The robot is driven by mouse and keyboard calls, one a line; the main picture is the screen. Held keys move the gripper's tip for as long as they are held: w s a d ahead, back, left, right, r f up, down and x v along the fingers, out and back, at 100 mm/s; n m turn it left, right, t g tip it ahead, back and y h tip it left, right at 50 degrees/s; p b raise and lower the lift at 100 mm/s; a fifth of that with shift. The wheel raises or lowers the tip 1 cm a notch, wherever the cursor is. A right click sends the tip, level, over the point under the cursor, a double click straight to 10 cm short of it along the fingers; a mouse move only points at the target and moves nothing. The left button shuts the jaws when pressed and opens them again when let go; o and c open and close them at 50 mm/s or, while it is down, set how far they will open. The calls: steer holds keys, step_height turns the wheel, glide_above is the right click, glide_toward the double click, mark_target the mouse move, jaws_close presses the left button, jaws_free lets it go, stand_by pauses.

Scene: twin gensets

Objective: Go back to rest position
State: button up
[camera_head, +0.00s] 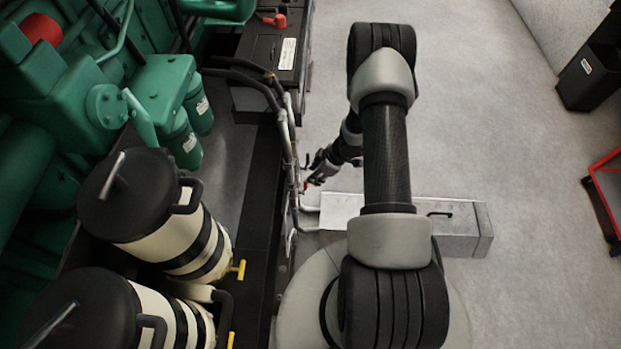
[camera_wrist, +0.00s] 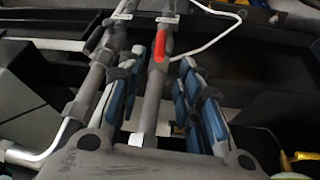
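My gripper (camera_head: 317,170) is at the end of my arm, low beside the pipes on the green genset's edge. In the wrist view my gripper (camera_wrist: 171,58) shows two separate fingers with blue pads and a gap between them. A grey pipe with a red lever (camera_wrist: 161,46) shows in that gap, beyond or between the fingertips. I see no finger closed on the lever. Whether a finger touches it, I cannot tell. In the head view my arm hides part of the floor and the area near the gripper.
The green genset (camera_head: 160,85) with cream-and-black filter canisters (camera_head: 150,210) fills the left. Grey pipes (camera_head: 287,150) run along its edge. A long grey metal box (camera_head: 465,228) lies below my arm. A black bin (camera_head: 590,75) and red frame (camera_head: 603,190) stand right. Floor between is clear.

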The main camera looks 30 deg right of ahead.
steer(key=shift+v, duration=0.8)
steer(key=w+d+r+m+t+h, duration=0.1)
steer(key=w+d+r+h, duration=0.15)
steer(key=r, duration=0.65)
steer(key=w+d+r+m+h, duration=0.15)
steer(key=w+r, duration=0.25)
steer(key=r, duration=0.5)
step_height(320, 180, up, 14)
steer(key=s+a+m+h, duration=0.1)
steer(key=s+m+h, duration=0.1)
steer(key=s+a+r+m+h, duration=0.1)
steer(key=s+a+r+m, duration=0.15)
steer(key=s+r, duration=0.35)
steer(key=s+a+r+m+y, duration=0.1)
steer(key=s+a+r, duration=0.3)
steer(key=s+a, duration=0.4)
steer(key=s+a+r+m+y, duration=0.1)
steer(key=s+a+r+y, duration=0.2)
steer(key=s+a, duration=0.6)
steer(key=s, duration=0.3)
steer(key=shift+s+r, duration=0.15)
steer(key=shift+r, duration=0.2)
